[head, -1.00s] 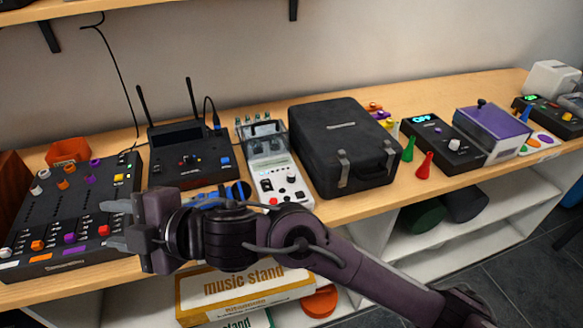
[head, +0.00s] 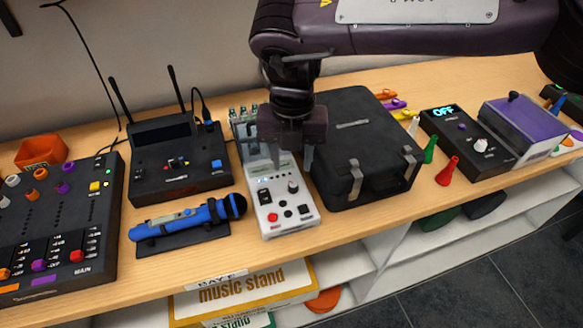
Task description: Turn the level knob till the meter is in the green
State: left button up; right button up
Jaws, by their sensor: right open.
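A white instrument (head: 292,231) stands near the table's front edge, with a black knob (head: 293,187), a red button (head: 273,217) and small dark controls on its sloped face. The knob may be the level knob; I cannot read its label. My right gripper (head: 291,165) is open and points down over the back part of this instrument, just behind the knob. Its fingers show no hold on anything. They partly hide the instrument's panel, and no meter needle or green zone can be made out. My left gripper is not in view.
A black case (head: 352,125) stands close on the right. A blue microphone (head: 187,219) lies on a dark stand to the left, before a black receiver (head: 178,155) with two antennas. A mixer (head: 58,240) is at far left. A box reading OFF (head: 467,139) stands farther right.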

aim_at(293, 184)
jog(key=shift+w+d+r, duration=0.2)
jog(key=shift+d, duration=0.05)
jog(key=shift+w+f, duration=0.15)
jog(key=shift+f, duration=0.05)
notch_tip(293, 184, down, 6)
jog(key=shift+a+f+p, duration=0.1)
jog(key=shift+p, duration=0.5)
jog(key=shift+w+f, duration=0.2)
jog(key=shift+f, duration=0.45)
grip_shut()
